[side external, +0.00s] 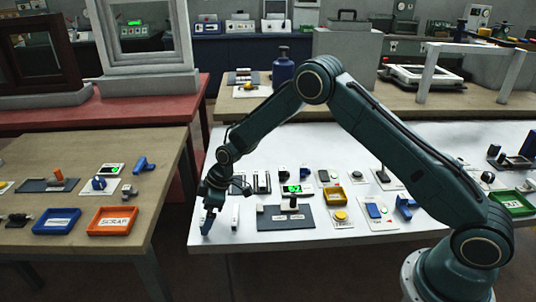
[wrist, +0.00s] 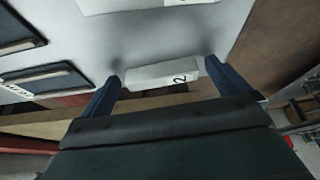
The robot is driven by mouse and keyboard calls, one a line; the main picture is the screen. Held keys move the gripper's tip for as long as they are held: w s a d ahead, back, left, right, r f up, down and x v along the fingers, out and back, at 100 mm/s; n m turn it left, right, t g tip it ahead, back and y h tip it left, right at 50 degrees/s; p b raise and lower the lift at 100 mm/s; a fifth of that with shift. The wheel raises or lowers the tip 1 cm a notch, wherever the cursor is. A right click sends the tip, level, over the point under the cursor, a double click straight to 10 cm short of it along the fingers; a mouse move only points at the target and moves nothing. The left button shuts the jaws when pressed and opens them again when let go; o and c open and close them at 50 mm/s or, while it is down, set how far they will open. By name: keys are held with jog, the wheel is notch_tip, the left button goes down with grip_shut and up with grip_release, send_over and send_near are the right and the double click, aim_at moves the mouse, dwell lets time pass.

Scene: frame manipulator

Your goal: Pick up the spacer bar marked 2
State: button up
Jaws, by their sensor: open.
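In the wrist view, a white spacer bar (wrist: 150,76) with a black 2 near its right end lies on the white table. My gripper (wrist: 163,72) is open, with one blue finger near each end of this bar. The bar lies between the fingertips, and I cannot tell whether either finger touches it. In the side view my gripper (side external: 208,222) points down at the table's left front corner. It largely hides whatever is under it there. A white bar (side external: 235,215) stands out just right of it; its mark cannot be read.
A second white piece (wrist: 140,4) shows at the wrist view's top edge. Dark-framed pieces (wrist: 50,78) lie to the left. In the side view, a dark plate (side external: 285,222) lies right of my gripper. The white table's (side external: 215,243) left edge is close by.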

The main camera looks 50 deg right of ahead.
jog(key=c, duration=0.9)
jog(key=shift+r, duration=0.15)
jog(key=shift+c, duration=0.2)
notch_tip(320, 180, up, 20)
dwell(0.6)
